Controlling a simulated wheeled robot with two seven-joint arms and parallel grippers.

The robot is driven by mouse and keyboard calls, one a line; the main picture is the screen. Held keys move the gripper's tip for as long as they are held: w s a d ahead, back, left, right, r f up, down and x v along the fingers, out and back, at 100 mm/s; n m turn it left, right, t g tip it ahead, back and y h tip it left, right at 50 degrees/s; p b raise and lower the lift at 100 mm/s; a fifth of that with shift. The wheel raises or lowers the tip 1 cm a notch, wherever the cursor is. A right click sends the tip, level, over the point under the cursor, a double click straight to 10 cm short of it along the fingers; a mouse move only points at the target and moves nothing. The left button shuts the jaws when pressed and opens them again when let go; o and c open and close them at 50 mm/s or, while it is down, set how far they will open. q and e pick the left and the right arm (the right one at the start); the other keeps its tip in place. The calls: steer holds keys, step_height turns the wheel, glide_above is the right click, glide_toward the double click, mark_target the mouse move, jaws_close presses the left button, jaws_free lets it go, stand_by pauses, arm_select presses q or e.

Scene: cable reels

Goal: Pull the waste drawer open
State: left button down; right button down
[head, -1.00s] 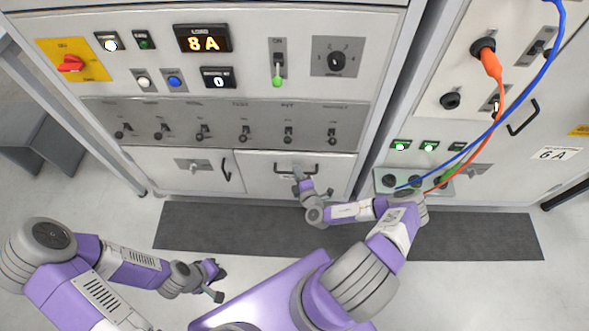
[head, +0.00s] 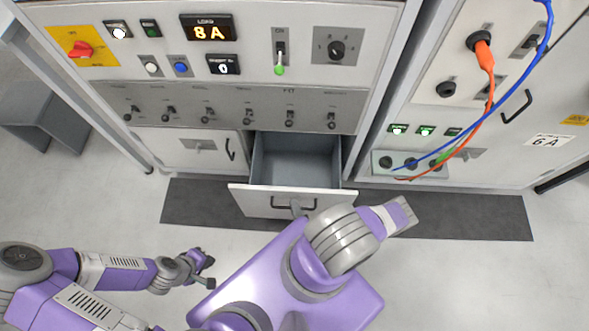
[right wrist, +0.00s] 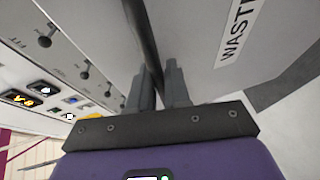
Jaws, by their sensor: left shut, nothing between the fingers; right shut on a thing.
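The waste drawer (head: 240,196) stands pulled out from the lower cabinet, and its grey inside (head: 295,162) shows empty. Its dark bar handle (head: 279,207) is on the front panel. In the right wrist view the drawer front (right wrist: 190,30) carries a label that reads "WAST", cut off. My right gripper (right wrist: 160,82) is shut on the handle bar (right wrist: 146,45), which runs between its fingers. In the head view my arm and body hide most of that gripper. My left gripper (head: 208,270) is shut and empty, low over the floor at the left.
A closed cabinet door (head: 185,148) is left of the drawer. A row of switches (head: 230,110) sits above it. Blue (head: 545,40) and orange (head: 490,90) cables hang on the right cabinet. A dark mat (head: 190,205) lies on the floor below.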

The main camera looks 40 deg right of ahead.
steer(key=shift+s+a, duration=0.15)
steer(key=c, duration=1.2)
jaws_free()
steer(key=shift+o, duration=0.2)
steer(key=p+v, duration=0.1)
steer(key=v, duration=0.6)
steer(key=shift+s, duration=0.25)
steer(key=shift+a+r, duration=0.1)
